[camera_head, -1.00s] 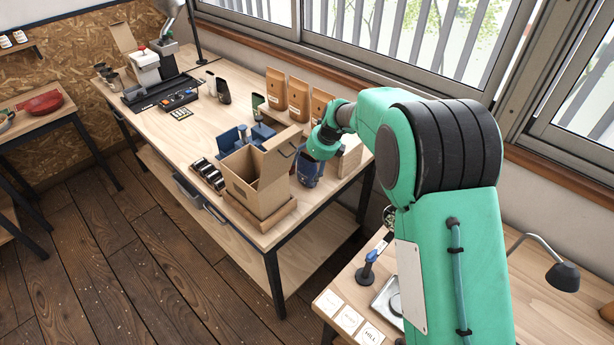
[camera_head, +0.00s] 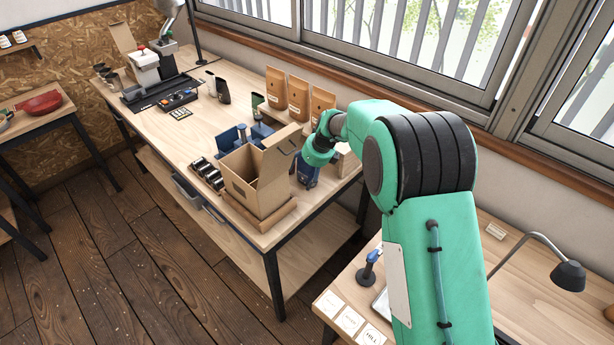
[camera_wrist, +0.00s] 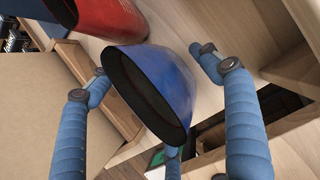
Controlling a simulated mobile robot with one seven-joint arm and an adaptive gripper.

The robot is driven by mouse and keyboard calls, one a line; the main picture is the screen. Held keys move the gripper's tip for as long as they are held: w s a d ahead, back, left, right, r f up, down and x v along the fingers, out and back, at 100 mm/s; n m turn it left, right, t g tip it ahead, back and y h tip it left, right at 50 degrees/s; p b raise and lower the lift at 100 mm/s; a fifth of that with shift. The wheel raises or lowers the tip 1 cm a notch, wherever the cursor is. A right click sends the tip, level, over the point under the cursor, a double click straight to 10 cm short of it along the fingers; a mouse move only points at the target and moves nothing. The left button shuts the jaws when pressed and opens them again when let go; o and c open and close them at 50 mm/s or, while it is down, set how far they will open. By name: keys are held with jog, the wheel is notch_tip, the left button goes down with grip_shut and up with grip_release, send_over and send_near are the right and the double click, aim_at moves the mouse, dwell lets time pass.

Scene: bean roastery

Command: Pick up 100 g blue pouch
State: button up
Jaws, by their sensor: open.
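The blue pouch (camera_wrist: 155,90) is in the middle of the wrist view, its dark oval end facing the camera. My gripper (camera_wrist: 153,62) is open, with blue padded fingers to the left and right of the pouch and another finger below it. I see a gap on the right side; whether the left finger touches it I cannot tell. In the head view my gripper (camera_head: 307,174) is at the near right end of the long bench, just right of the open cardboard box. There its fingers and the pouch are hard to tell apart.
A red pouch (camera_wrist: 100,18) is close behind the blue one. The open cardboard box (camera_head: 256,187) stands close on the left. Brown bags (camera_head: 298,98) line the window side, and blue items (camera_head: 230,139) stand behind the box.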

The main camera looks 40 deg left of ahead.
aim_at(306, 165)
jog(key=shift+c, duration=0.5)
jog(key=c, duration=0.9)
jog(key=shift+r, duration=0.15)
jog(key=shift+r+p, duration=0.6)
jog(key=shift+r, duration=0.9)
jog(key=shift+d+r, duration=0.1)
jog(key=shift+r, duration=0.2)
jog(key=s+d+r+p, duration=0.1)
jog(key=s+d+p, duration=0.1)
jog(key=s+d, duration=0.7)
jog(key=d, duration=0.3)
jog(key=shift+s+d, duration=0.25)
jog(key=shift+d, duration=0.1)
jog(key=shift+r, duration=0.1)
